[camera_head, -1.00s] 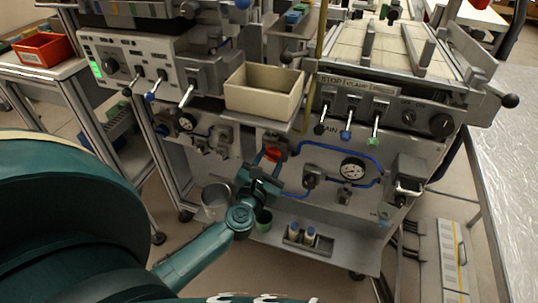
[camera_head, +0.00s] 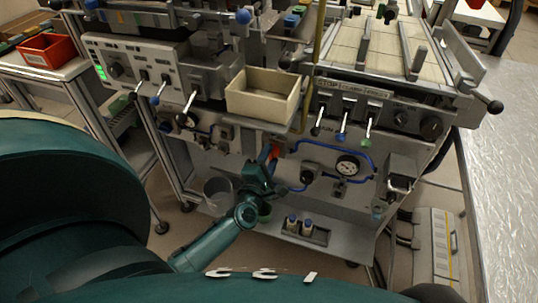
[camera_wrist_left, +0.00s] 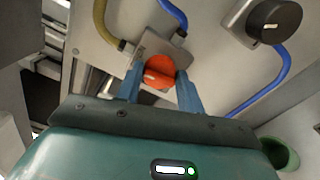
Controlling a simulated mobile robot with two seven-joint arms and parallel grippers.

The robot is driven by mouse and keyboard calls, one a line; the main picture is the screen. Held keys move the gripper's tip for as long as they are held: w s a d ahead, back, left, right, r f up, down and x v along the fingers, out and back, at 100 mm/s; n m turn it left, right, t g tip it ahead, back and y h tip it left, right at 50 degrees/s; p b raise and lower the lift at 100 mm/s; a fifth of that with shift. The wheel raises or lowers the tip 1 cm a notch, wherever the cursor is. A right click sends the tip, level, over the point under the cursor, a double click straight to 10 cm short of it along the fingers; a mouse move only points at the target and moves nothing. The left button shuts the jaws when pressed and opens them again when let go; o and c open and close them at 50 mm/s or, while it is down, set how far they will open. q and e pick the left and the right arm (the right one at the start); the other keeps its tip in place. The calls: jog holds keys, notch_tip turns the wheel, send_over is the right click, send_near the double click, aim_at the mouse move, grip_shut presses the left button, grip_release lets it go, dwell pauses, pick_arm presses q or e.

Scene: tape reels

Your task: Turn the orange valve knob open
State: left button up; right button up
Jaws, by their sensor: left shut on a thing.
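The orange valve knob (camera_wrist_left: 158,72) sits on a metal block on the machine's front panel. In the left wrist view it lies between the two blue fingers of my left gripper (camera_wrist_left: 160,88), which is shut on it. In the head view my left gripper (camera_head: 268,163) reaches the panel below the beige bin, and only a small part of the orange knob (camera_head: 276,150) shows past the fingers. My right gripper is not in view.
A blue hose (camera_head: 312,143) runs right of the knob to a pressure gauge (camera_head: 347,166). A black round knob (camera_wrist_left: 275,20) stands beside it. A beige bin (camera_head: 265,107) sits above.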

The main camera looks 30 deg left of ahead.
pick_arm(q)
jog(key=shift+m, duration=0.6)
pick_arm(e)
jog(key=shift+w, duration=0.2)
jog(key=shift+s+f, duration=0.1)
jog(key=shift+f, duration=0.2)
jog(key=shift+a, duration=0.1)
pick_arm(q)
jog(key=o, duration=1)
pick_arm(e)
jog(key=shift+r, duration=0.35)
pick_arm(q)
jog(key=v, duration=1.3)
jog(key=shift+s+d, duration=0.1)
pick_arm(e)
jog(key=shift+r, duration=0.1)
